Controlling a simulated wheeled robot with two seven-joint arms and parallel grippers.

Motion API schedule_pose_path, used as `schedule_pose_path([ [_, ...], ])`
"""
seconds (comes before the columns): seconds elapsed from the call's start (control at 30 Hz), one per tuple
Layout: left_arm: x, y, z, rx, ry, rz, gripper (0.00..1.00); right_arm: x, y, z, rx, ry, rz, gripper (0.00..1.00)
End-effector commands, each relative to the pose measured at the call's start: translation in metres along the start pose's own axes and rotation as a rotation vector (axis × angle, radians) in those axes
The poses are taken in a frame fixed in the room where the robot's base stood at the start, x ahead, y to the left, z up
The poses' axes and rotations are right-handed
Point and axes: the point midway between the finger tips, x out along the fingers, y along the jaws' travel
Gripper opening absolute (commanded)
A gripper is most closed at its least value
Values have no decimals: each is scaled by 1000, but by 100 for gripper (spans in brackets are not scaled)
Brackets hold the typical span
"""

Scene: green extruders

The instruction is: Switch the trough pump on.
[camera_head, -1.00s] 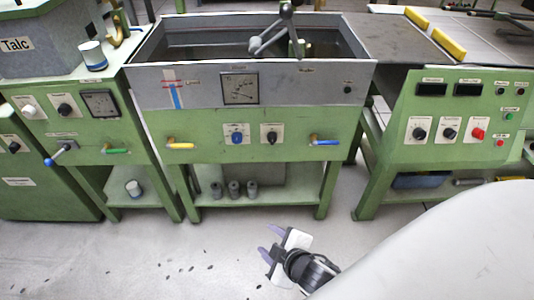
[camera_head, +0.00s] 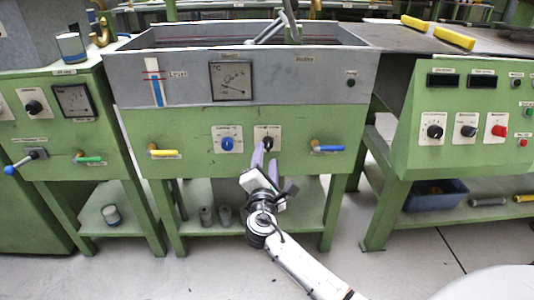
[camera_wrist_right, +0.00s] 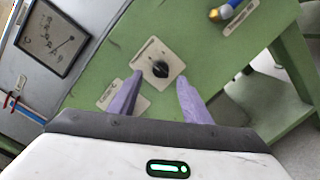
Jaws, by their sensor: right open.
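The trough (camera_head: 190,85) is a grey tank on a green cabinet. Its front carries a blue knob (camera_head: 227,144) and a black knob (camera_head: 267,143), each on a white plate; their labels are too small to read. My right gripper (camera_head: 264,160) is open and empty, just in front of and below the black knob. In the right wrist view, the purple fingers (camera_wrist_right: 158,92) point at the black knob (camera_wrist_right: 160,69), which shows between and beyond their tips with its plate tilted. The left finger covers much of the neighbouring plate. My left gripper is not in view.
A yellow-handled valve (camera_head: 163,153) and a blue-handled valve (camera_head: 327,148) stick out on either side of the knobs. A gauge (camera_head: 232,81) sits above. A control cabinet (camera_head: 463,145) stands right, another green bench (camera_head: 60,200) left. Grey cylinders (camera_head: 207,216) stand on the lower shelf.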

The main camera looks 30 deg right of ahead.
Motion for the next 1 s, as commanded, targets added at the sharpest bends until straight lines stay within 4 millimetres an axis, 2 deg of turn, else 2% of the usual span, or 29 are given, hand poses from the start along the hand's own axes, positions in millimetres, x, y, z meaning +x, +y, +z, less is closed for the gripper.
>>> schedule_pose_path([
  [0.1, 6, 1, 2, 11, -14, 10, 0, 23, -1, -1, 0, -1, 1, 44],
  [0.3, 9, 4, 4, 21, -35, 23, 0, 46, -1, -1, 2, 1, -1, 44],
  [0.67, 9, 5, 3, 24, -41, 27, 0, 51, -1, 0, 2, 2, -1, 44],
  [0.9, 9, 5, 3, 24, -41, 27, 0, 51, -1, -1, 2, 2, -1, 5],
  [1.0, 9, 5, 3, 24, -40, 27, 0, 51, -1, -1, 3, 2, -1, 4],
])
